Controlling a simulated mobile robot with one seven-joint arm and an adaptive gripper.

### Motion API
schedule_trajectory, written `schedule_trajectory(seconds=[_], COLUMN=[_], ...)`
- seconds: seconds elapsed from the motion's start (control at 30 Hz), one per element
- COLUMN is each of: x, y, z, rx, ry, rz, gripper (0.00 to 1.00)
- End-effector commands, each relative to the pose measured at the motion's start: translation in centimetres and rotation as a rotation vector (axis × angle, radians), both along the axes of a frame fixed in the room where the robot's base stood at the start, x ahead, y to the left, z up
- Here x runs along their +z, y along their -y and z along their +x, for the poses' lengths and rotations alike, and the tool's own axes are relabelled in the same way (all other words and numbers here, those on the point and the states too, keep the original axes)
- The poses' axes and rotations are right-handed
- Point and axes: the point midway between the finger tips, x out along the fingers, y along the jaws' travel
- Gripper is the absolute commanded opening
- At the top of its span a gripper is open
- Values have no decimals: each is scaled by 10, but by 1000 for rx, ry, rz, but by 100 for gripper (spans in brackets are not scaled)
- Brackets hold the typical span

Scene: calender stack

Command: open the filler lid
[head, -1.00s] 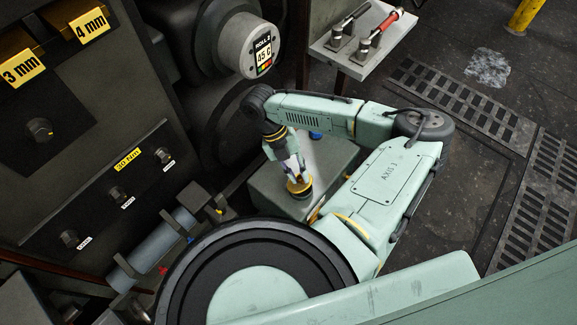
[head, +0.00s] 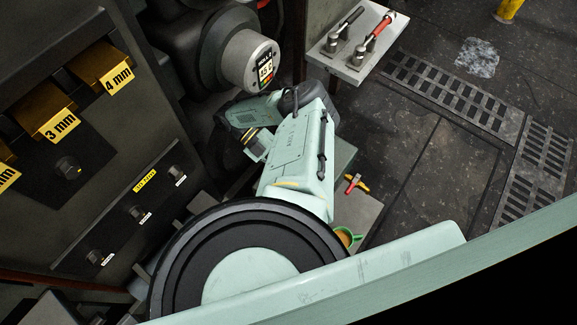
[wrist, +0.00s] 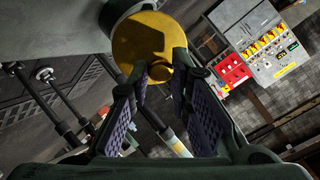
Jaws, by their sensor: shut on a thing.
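In the wrist view, a round yellow lid (wrist: 142,38) is at the fingertips of my gripper (wrist: 170,75). The fingers are shut on its small knob, low on its face. A grey rounded part shows just behind the lid's upper left edge. I cannot tell whether the lid touches that part or stands apart from it. In the head view, my own arm hides the gripper and the lid.
Roll 2's end (head: 253,63) is close beyond my arm. A shelf with two levers (head: 355,48) is at the back.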

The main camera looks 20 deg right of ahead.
Motion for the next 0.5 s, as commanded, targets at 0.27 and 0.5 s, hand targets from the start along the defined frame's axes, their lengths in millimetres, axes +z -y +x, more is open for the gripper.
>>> schedule_trajectory(seconds=[0.27, 0.5], x=[1, 0], y=[2, 2], z=[1, 0], rx=[0, 0], ry=[-14, -13], rz=[-14, -13], gripper=[0, 19])
